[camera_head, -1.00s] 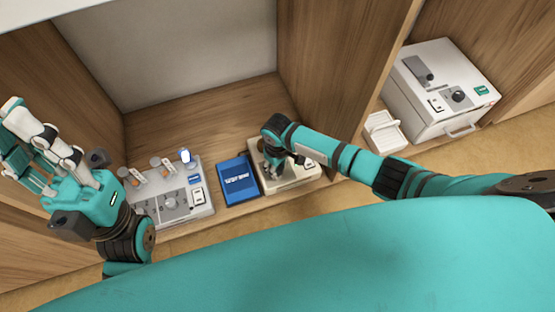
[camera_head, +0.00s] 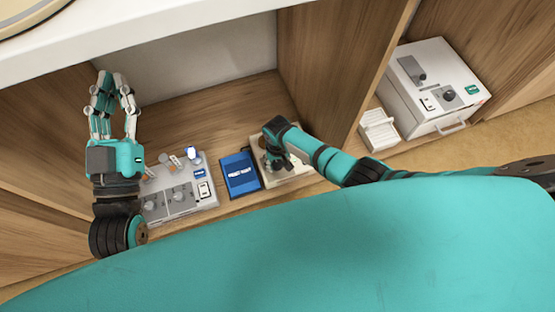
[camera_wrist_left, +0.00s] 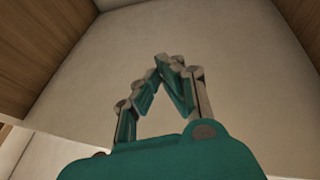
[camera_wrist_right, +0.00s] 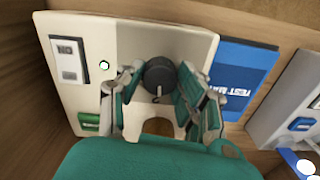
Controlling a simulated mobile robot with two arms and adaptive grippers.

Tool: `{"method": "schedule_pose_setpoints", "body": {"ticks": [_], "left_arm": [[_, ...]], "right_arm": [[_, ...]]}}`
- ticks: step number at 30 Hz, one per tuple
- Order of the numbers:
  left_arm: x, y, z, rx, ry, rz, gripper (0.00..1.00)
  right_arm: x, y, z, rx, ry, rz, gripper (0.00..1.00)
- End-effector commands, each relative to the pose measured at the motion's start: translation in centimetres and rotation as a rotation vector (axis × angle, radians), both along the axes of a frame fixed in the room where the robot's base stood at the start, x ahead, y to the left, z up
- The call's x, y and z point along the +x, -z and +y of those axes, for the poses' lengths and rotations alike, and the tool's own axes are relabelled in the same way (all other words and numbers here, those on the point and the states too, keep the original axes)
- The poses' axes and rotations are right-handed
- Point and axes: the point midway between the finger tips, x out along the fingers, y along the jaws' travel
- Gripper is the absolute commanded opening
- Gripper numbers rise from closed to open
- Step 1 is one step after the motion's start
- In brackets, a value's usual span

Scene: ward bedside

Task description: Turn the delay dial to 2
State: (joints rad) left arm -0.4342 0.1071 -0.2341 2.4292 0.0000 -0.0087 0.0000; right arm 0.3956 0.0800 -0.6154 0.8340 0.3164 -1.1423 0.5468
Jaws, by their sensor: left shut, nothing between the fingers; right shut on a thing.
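A cream control box (camera_head: 284,181) stands on the shelf, mostly covered by my right arm in the head view. The right wrist view shows its face (camera_wrist_right: 112,36) with a dark round dial (camera_wrist_right: 158,72) carrying a pale pointer mark. My right gripper (camera_wrist_right: 160,84) is shut on this dial, one finger on each side. The dial's scale and lettering cannot be read here. My left gripper (camera_head: 115,80) is raised at the left, away from the boxes; its fingertips meet with nothing between them in the left wrist view (camera_wrist_left: 168,62).
A blue box (camera_head: 240,173) lies left of the cream box. A grey panel (camera_head: 184,203) with knobs and small items stands farther left. A white machine (camera_head: 435,85) and a white rack (camera_head: 378,128) are at the right, beyond a wooden divider (camera_head: 345,60).

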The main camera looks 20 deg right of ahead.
Motion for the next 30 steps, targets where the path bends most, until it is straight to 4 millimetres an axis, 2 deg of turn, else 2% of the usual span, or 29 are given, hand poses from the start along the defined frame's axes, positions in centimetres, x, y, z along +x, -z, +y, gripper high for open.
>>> {"method": "schedule_pose_setpoints", "body": {"ticks": [9,23,24,29,30], "left_arm": [[0.8,2.8,0.2,0.045,-0.010,0.164,0.00],[0.9,3.2,0.2,0.051,-0.011,0.185,0.00],[0.9,3.2,0.2,0.051,-0.011,0.185,0.00],[0.9,3.2,0.3,0.051,-0.012,0.185,0.00],[0.9,3.2,0.3,0.051,-0.012,0.185,0.00]], "right_arm": [[0.0,-0.1,0.1,0.002,0.091,0.000,0.03],[0.1,0.0,0.1,0.003,0.103,-0.002,0.03],[0.1,0.0,0.1,0.003,0.103,-0.002,0.38],[0.1,0.0,0.1,0.002,0.102,-0.002,0.58],[0.1,0.0,0.1,0.002,0.102,-0.002,0.58]]}}
